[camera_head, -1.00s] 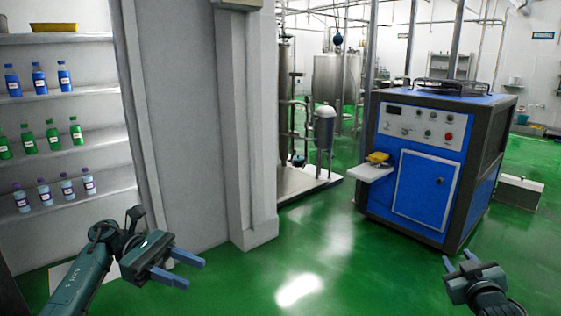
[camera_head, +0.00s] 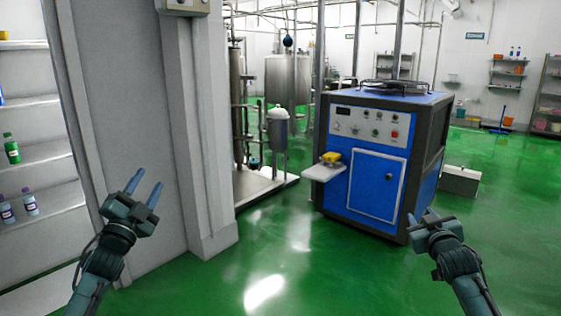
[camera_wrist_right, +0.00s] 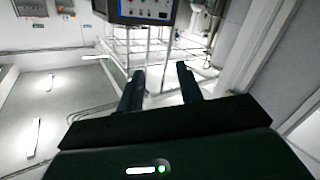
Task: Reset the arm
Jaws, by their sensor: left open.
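My left gripper (camera_head: 146,180) is in the head view at lower left, fingers spread and pointing up, with nothing between them. It appears in front of the grey wall beside the shelf. My right gripper (camera_head: 421,215) is at lower right in the head view, in front of the lower right part of the blue machine. In the right wrist view its two fingers (camera_wrist_right: 160,72) stand apart with nothing between them. Neither gripper visibly holds anything.
A blue machine (camera_head: 330,205) with a small side ledge (camera_head: 318,174) bearing a yellow item (camera_head: 331,157) stands ahead. A white shelf (camera_head: 40,101) with bottles is at left. A grey wall (camera_head: 120,60) stands beside it. Green floor (camera_head: 300,275) is clear between the arms.

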